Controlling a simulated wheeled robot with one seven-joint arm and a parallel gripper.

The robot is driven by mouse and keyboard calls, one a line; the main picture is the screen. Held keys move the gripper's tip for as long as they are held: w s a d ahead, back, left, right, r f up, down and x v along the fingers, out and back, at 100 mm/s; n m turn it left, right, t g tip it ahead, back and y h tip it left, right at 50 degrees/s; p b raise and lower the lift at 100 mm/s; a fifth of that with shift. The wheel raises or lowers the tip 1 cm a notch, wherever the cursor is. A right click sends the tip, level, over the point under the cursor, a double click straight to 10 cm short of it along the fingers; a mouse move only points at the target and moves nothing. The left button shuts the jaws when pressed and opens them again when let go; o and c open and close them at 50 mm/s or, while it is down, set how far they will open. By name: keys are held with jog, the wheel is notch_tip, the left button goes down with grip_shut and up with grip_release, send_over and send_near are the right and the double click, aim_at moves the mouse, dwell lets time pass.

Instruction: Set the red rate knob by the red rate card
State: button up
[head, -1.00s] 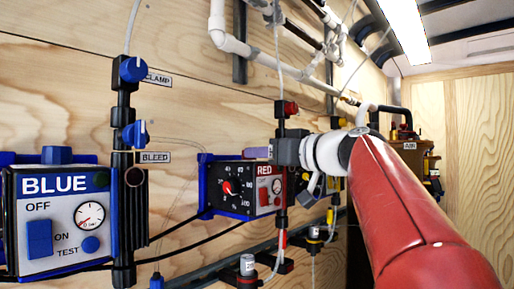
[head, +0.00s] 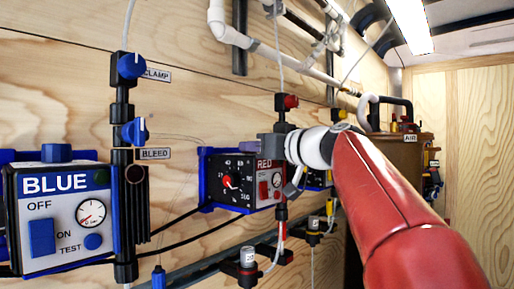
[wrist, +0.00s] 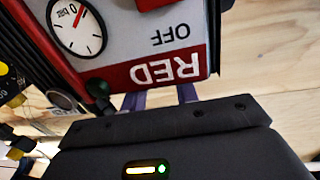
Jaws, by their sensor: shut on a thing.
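The red box (head: 271,190), marked RED, is mounted on the wall. Its left face is a dark dial panel with white markings around a round knob (head: 231,182) with a red centre. The knob's exact setting is too small to read. In the wrist view the box front (wrist: 150,45) appears upside down, with its gauge and the word OFF. My gripper (head: 268,146) is at the box's top edge, right of the dial. Its two purplish fingers (wrist: 160,98) reach behind that edge. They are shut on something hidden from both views. I cannot make out a red rate card.
The blue box (head: 63,215) stands on the left, beside a black column with blue CLAMP (head: 131,66) and BLEED (head: 135,132) knobs. A vertical line with a red knob (head: 290,101) runs beside my gripper. White pipes cross above. Cables and small fittings lie below.

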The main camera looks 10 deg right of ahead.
jog(key=shift+s+a+f+m+t+h+b, duration=0.15)
jog(key=shift+a+m+t+h+b, duration=0.2)
jog(key=shift+m+t+h+b, duration=0.45)
jog(key=h, duration=0.1)
jog(key=m+h+p, duration=0.1)
jog(key=h, duration=0.1)
jog(key=shift+a+r+m, duration=0.15)
jog(key=shift+r+m, duration=0.1)
jog(key=shift+m, duration=0.05)
jog(key=shift+f+m+t+h+p, duration=0.1)
jog(key=shift+m+t+h+p, duration=0.2)
jog(key=shift+m+h+p, duration=0.55)
jog(key=shift+n+h, duration=0.25)
jog(key=o, duration=1)
jog(key=shift+c, duration=0.2)
jog(key=shift+s+b, duration=0.15)
jog(key=shift+b, duration=0.2)
jog(key=shift+s+f, duration=0.1)
jog(key=shift+s, duration=0.25)
jog(key=s+d+b, duration=0.1)
jog(key=s+b, duration=0.1)
jog(key=s, duration=0.4)
jog(key=shift+s+b, duration=0.35)
jog(key=shift+s, duration=0.05)
